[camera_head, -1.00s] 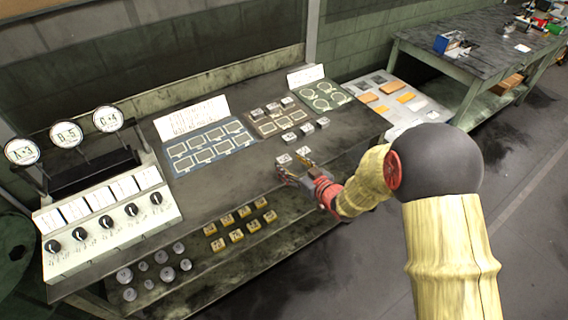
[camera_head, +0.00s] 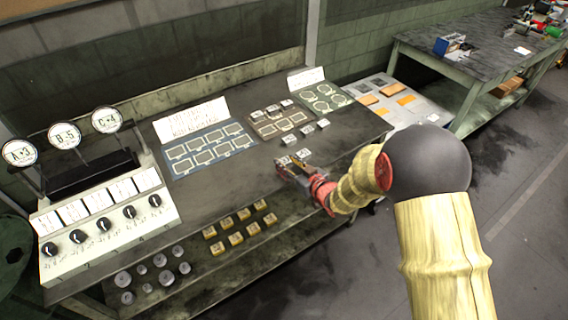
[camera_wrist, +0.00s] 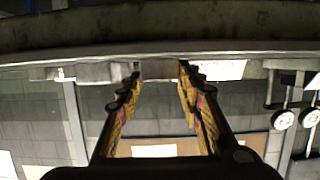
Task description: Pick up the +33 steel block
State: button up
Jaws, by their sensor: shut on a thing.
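My gripper (camera_head: 286,166) is low over the near part of the grey bench, at the front of the small steel blocks. In the wrist view its two fingers (camera_wrist: 159,74) are shut on a grey steel block (camera_wrist: 160,68), which shows between the tips. In the head view two light-topped steel blocks (camera_head: 303,153) are right at the fingertips, and the fingers partly cover the nearer one. Their labels are too small to read, so I cannot tell +33 from the print.
More steel blocks (camera_head: 307,129) stand just behind. A blue tray (camera_head: 202,162) with empty outlined slots, a brown tray (camera_head: 258,122) and a green tray (camera_head: 341,91) lie on the bench. Yellow blocks (camera_head: 228,223) and round grey pieces (camera_head: 165,277) sit at the lower front. A dial panel (camera_head: 85,245) is at left.

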jog(key=c, duration=0.6)
jog(key=shift+r, duration=0.15)
grip_shut()
